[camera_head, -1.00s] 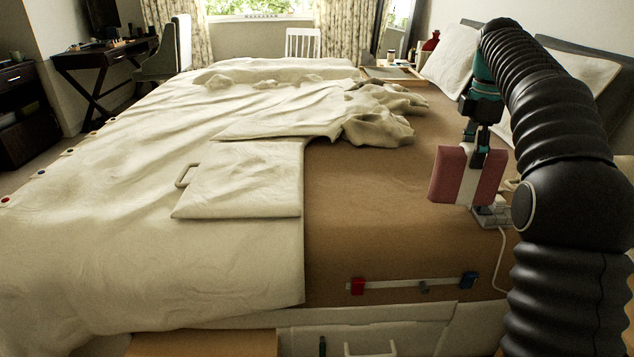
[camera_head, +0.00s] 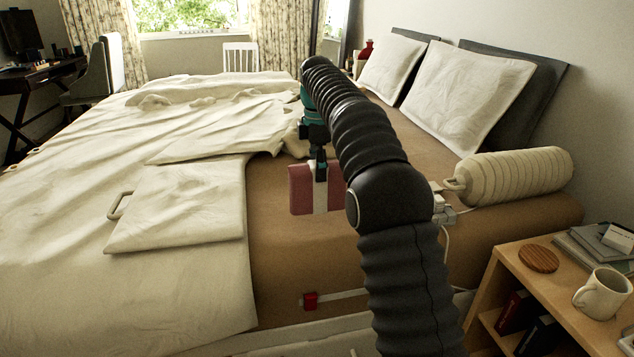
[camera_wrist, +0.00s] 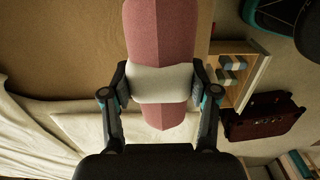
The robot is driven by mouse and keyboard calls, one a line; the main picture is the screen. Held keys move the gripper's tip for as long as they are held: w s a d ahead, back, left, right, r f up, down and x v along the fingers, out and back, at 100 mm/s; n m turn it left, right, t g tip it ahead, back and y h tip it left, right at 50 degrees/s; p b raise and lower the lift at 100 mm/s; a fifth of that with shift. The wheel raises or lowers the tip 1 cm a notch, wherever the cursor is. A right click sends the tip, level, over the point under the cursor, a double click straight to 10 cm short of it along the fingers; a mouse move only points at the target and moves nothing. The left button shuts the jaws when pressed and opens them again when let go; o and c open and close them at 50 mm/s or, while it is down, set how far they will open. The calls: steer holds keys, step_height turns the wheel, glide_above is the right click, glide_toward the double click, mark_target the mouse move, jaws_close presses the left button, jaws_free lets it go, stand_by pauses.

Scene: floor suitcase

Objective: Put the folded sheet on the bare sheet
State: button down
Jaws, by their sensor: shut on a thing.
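The folded sheet (camera_head: 302,190) is a dusky pink bundle with a white band around its middle. It hangs upright below my gripper (camera_head: 320,168), over the near right part of the bed in the head view. In the wrist view my gripper (camera_wrist: 160,88) has a finger on each side of the white band, shut on the folded sheet (camera_wrist: 160,30). The bare sheet (camera_head: 285,270) is the flat brown surface on the bed's right side. The bundle appears to be above it; I cannot tell whether they touch. My arm hides part of the bare sheet.
A cream cover (camera_head: 60,240) and a flat cream piece with a loop handle (camera_head: 185,205) lie left of the bare sheet. A ribbed bolster (camera_head: 515,177) and pillows (camera_head: 470,95) lie right. A bedside table (camera_head: 510,262) holds a mug (camera_head: 602,293).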

steer(key=shift+w+a+f, duration=0.1)
steer(key=shift+f, duration=1)
steer(key=shift+a+f, duration=0.1)
steer(key=shift+f, duration=0.95)
steer(key=shift+c, duration=1.4)
jaws_free()
steer(key=shift+f, duration=0.15)
